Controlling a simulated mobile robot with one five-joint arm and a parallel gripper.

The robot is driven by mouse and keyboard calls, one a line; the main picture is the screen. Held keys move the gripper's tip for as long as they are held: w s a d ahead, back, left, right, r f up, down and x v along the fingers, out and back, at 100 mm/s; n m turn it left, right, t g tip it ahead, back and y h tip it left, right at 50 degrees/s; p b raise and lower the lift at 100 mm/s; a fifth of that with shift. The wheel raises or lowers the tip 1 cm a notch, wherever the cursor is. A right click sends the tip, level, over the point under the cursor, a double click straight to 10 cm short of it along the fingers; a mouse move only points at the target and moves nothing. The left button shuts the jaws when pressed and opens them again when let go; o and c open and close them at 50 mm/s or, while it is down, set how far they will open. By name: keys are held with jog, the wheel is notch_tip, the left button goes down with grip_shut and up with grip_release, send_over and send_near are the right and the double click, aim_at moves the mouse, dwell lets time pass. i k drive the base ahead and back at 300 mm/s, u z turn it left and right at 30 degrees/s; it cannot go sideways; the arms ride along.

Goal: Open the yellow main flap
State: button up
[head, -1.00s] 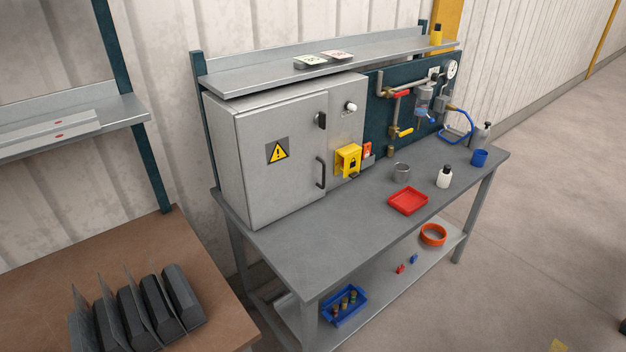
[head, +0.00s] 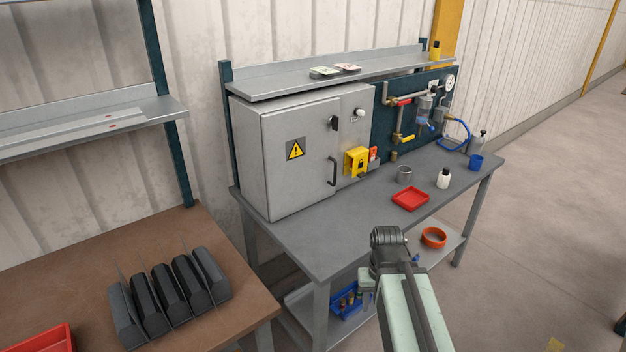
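The yellow main flap (head: 356,162) is a small yellow cover with a dark padlock-like mark. It sits low on the right part of the grey cabinet front (head: 300,155), just right of the cabinet door's dark handle. It stands out a little from the panel; whether it is closed is too small to tell. My arm, pale green with a dark joint, reaches up from the bottom edge, in front of the bench and well short of the flap. I cannot make out my gripper's fingers.
A red switch-like part (head: 373,154) sits right beside the flap. On the bench (head: 330,235) stand a metal cup (head: 405,174), a red tray (head: 410,199), a white bottle (head: 443,179) and a blue cup (head: 476,162). The bench top directly before the cabinet is clear.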

aim_at(359, 166)
jog(key=u, duration=0.25)
jog(key=i, duration=1)
jog(key=z, duration=0.1)
